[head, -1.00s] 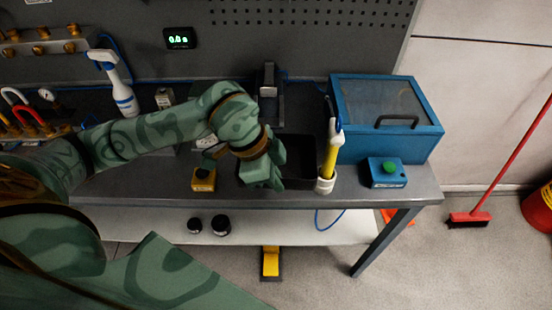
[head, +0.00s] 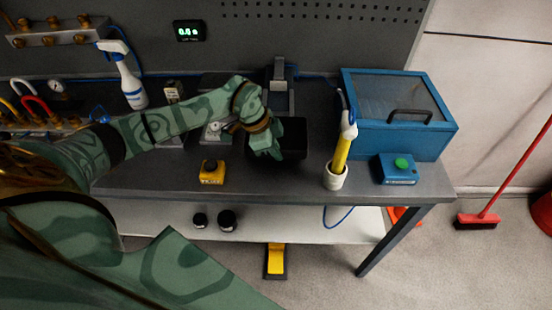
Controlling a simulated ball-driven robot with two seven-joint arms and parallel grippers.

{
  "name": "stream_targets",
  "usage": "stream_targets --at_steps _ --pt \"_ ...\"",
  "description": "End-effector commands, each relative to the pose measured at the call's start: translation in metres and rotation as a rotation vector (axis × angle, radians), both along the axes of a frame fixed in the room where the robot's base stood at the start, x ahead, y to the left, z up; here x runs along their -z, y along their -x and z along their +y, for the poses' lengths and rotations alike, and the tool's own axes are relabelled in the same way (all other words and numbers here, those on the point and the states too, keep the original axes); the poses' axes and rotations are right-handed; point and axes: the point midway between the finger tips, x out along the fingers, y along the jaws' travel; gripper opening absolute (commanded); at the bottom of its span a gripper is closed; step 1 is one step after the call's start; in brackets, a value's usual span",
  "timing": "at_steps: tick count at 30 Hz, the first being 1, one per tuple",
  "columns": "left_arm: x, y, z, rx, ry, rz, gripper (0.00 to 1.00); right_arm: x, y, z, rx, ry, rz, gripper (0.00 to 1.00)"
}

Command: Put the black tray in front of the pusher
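The black tray (head: 293,141) lies on the grey bench, in the middle of the head view. My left gripper (head: 267,150) is at the tray's left side, pointing down, and appears shut on its left wall. The fingertips are partly hidden by the hand. A dark device with a grey upright part (head: 279,72), which looks like the pusher, stands just behind the tray. The tray's back edge is close to it; I cannot tell whether they touch. My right gripper is not in view.
A yellow button box (head: 212,172) stands left of the tray. To the right are a white holder with a yellow tool (head: 335,179), a blue box with a green button (head: 395,168) and a blue lidded case (head: 405,138). A spray bottle (head: 130,83) stands at back left.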

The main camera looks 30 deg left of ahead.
Motion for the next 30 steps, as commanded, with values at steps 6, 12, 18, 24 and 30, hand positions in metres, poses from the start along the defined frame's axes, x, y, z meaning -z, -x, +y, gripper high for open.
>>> stream_targets --at_steps 6,12,18,24,30 --pt "0.033 -0.001 0.001 -0.001 0.001 0.003 0.00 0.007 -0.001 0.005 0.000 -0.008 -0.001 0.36" --pt "0.033 -0.001 0.001 -0.001 0.000 0.000 0.00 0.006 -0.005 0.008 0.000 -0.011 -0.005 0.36" --pt "0.036 -0.001 0.001 -0.001 0.001 0.001 0.12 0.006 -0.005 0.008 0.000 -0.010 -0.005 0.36" --pt "0.036 -0.001 0.001 -0.001 0.000 0.002 0.25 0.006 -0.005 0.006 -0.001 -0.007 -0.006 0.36" --pt "0.031 -0.001 0.002 -0.001 -0.001 0.001 0.25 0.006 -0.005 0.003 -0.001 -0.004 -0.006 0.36"
